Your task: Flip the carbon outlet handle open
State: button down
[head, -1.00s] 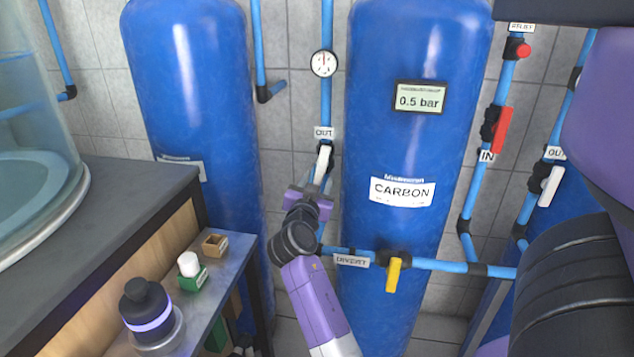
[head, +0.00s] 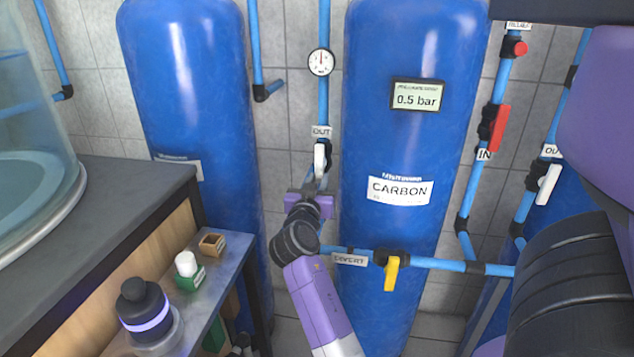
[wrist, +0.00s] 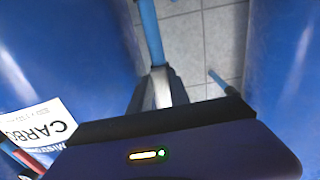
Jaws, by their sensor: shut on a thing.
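The carbon outlet handle (head: 320,158) is a white lever on the vertical blue pipe left of the carbon tank (head: 390,130), just below the OUT tag (head: 321,132). It points down along the pipe. My gripper (head: 317,184) is at the lever's lower end, shut on it. In the wrist view the white handle (wrist: 161,88) shows between the dark fingers of my gripper (wrist: 160,95). The exact contact at the fingertips is too small to tell in the head view.
A yellow divert handle (head: 391,274) hangs on the lower horizontal pipe. A red inlet handle (head: 500,128) and another white handle (head: 547,184) are at the right. A gauge (head: 320,62) sits above the outlet. A shelf with small items (head: 187,265) stands at lower left.

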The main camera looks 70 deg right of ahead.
jog(key=c, duration=1.2)
grip_release()
jog(key=a+b, duration=0.1)
jog(key=a, duration=0.6)
jog(key=shift+s+a, duration=0.35)
jog(key=shift+a, duration=0.05)
